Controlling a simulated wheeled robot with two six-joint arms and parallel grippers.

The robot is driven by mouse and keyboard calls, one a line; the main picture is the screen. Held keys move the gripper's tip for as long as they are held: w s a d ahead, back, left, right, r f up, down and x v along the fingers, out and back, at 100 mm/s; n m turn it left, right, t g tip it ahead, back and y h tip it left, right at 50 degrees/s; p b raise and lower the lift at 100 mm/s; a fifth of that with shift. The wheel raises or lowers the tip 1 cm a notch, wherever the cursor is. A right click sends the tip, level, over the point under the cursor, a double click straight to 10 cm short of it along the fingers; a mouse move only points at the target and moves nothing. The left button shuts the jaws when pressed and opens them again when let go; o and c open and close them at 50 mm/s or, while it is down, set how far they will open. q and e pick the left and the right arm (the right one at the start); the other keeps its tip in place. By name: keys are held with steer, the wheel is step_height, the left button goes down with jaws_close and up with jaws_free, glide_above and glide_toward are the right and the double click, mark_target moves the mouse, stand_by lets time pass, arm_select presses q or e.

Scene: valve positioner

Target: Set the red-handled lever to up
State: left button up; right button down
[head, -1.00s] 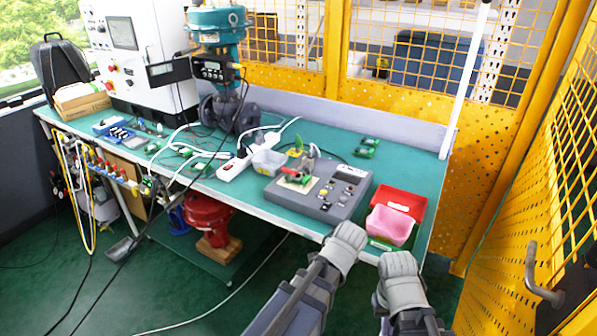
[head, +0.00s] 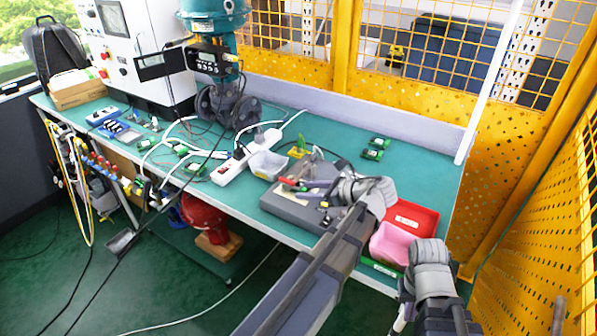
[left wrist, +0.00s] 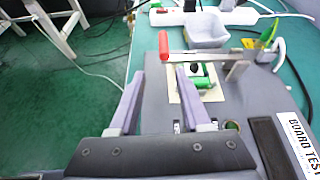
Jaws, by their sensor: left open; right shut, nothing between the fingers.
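The red-handled lever has a red grip (head: 288,182) and a grey metal arm. It is on the grey test box (head: 280,206) on the bench. In the left wrist view the red grip (left wrist: 163,44) is at the end of the flat metal arm (left wrist: 208,55), which runs right to a bracket. My left gripper (head: 312,191) is open over the box. In the left wrist view its fingertips (left wrist: 160,72) are just short of the grip, one to each side, with no clear contact. My right gripper (head: 401,317) is shut and empty, low at the bench's front edge, mostly hidden.
A red tray (head: 415,216) and a pink tray (head: 390,243) stand right of the box. A grey bin (head: 266,164) and white power strip (head: 232,166) are left of it. Yellow mesh fencing (head: 440,130) bounds the back and right.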

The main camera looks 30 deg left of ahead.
mark_target(289, 183)
arm_select(q)
steer(key=shift+w+a+r+m+y, duration=0.3)
steer(key=shift+w+r, duration=0.15)
steer(key=shift+r, duration=0.2)
steer(key=b+x, duration=0.2)
steer(key=x, duration=0.4)
steer(key=shift+a+f+b, duration=0.2)
steer(key=shift+f+b, duration=0.05)
steer(key=shift+b, duration=0.1)
steer(key=shift+a+f, duration=0.15)
steer(key=shift+a, duration=0.45)
steer(key=shift+c, duration=0.2)
jaws_close()
